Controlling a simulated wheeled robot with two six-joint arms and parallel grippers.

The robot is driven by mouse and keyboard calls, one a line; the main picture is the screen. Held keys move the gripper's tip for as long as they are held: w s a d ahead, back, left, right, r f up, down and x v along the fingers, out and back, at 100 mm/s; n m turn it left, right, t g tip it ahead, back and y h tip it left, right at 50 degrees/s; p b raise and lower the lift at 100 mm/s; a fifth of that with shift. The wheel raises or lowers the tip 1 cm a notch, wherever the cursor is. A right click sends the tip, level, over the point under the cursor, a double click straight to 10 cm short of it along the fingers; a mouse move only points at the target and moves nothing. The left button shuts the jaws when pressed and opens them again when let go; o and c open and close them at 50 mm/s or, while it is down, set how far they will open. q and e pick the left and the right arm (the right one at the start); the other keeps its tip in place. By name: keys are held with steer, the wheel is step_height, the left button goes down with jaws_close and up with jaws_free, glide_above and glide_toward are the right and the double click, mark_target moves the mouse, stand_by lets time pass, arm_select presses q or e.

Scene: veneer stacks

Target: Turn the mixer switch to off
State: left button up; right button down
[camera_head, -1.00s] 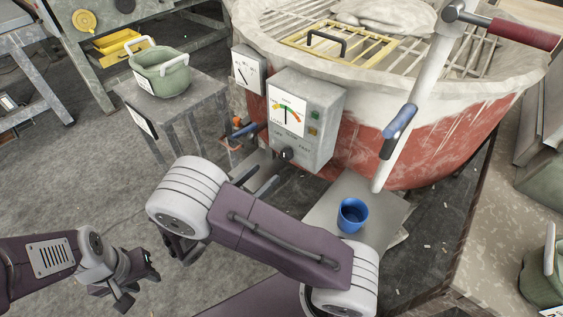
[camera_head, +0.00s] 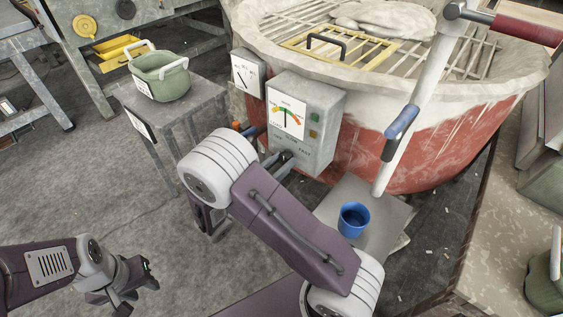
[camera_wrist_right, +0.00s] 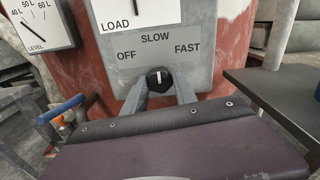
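The mixer's grey control box (camera_head: 318,118) hangs on the red and white mixer tub (camera_head: 400,160). Its black switch knob (camera_wrist_right: 159,79) shows in the right wrist view, with a white mark pointing up towards SLOW. OFF is printed to its left and FAST to its right. My right gripper (camera_wrist_right: 161,92) is at the box, its two fingers apart, one on each side of the knob's lower part. I cannot tell whether they touch it. In the head view the knob is largely hidden by this gripper. My left gripper (camera_head: 130,284) is open and empty at the lower left, away from the mixer.
A level gauge box (camera_head: 248,72) is left of the control box. Orange and blue handles (camera_wrist_right: 62,112) sit low beside it. A blue cup (camera_head: 353,219) stands on a grey slab (camera_head: 375,195) below right. A green bucket (camera_head: 160,75) stands on a metal stand at left.

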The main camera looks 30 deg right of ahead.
steer(key=shift+r+n+p, duration=0.2)
steer(key=shift+n+p, duration=0.2)
steer(key=shift+p, duration=0.45)
steer(key=n+p, duration=0.4)
steer(key=p, duration=0.2)
steer(key=shift+p, duration=0.3)
steer(key=shift+f+n+p, duration=0.2)
steer(key=shift+n+p, duration=1.3)
steer(key=shift+n, duration=0.5)
steer(key=c, duration=1)
jaws_free()
